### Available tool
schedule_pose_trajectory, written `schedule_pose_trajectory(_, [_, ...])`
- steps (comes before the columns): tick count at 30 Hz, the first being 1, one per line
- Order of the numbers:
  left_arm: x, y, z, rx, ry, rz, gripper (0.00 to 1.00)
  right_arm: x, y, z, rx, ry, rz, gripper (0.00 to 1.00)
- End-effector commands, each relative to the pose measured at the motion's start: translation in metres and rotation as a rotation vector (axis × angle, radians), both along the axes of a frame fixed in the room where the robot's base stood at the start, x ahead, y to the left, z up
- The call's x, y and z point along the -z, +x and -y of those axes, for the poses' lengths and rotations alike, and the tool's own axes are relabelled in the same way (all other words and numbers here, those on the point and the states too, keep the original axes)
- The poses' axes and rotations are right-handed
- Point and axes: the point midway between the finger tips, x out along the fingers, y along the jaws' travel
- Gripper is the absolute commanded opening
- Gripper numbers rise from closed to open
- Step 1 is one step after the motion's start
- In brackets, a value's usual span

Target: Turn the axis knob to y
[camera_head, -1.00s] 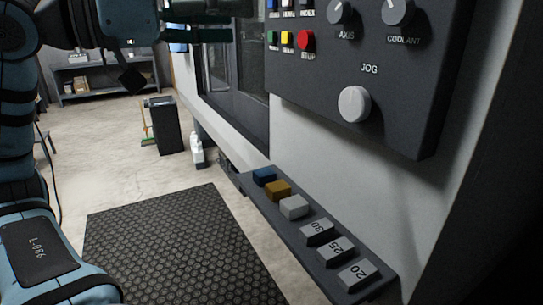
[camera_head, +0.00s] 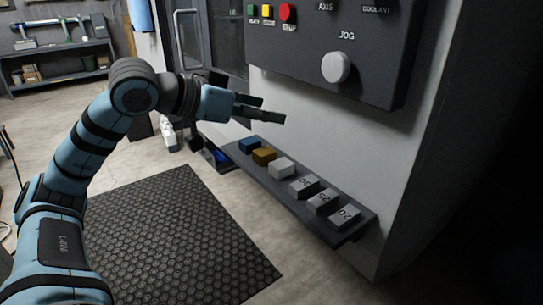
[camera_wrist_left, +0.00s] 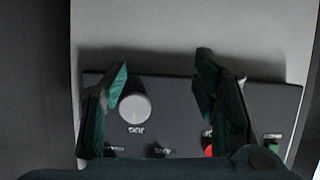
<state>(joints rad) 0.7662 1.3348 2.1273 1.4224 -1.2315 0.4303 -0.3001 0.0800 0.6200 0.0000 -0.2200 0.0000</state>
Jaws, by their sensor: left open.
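The dark control panel (camera_head: 400,55) is cut off by the top edge of the head view. The AXIS label (camera_head: 325,6) shows there, but the axis knob is out of frame. The round grey JOG knob (camera_head: 335,67) is on the panel below. My left gripper (camera_head: 273,110) is open and empty, apart from the panel, below its lower left part. In the left wrist view the panel appears upside down. The JOG knob (camera_wrist_left: 135,107) shows there between the open fingers of my left gripper (camera_wrist_left: 163,62). My right gripper is not in view.
A red button (camera_head: 288,12) and smaller yellow and green buttons are on the panel's left. Below, a narrow shelf (camera_head: 335,231) holds blue, ochre and grey blocks, some numbered. A black mat (camera_head: 170,240) lies on the floor. A shelf unit (camera_head: 60,65) stands at the back left.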

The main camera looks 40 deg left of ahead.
Motion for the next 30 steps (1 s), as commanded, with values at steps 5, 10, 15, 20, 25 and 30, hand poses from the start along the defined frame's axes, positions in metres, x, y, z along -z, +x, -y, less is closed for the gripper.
schedule_pose_trajectory(5, [0.050,0.015,0.010,0.018,0.042,-0.057,0.54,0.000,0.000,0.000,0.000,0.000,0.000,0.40])
schedule_pose_trajectory(10, [0.086,0.021,0.016,0.026,0.073,-0.092,0.54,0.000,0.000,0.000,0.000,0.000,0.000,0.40])
schedule_pose_trajectory(15, [0.100,0.022,0.018,0.028,0.085,-0.105,0.54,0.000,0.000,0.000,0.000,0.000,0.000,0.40])
schedule_pose_trajectory(20, [0.101,0.022,0.018,0.026,0.087,-0.106,0.54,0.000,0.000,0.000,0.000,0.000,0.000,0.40])
schedule_pose_trajectory(25, [0.100,0.022,0.018,0.025,0.088,-0.106,0.54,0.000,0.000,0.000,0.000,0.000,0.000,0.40])
schedule_pose_trajectory(30, [0.100,0.022,0.018,0.025,0.087,-0.107,0.54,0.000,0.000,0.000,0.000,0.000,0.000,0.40])
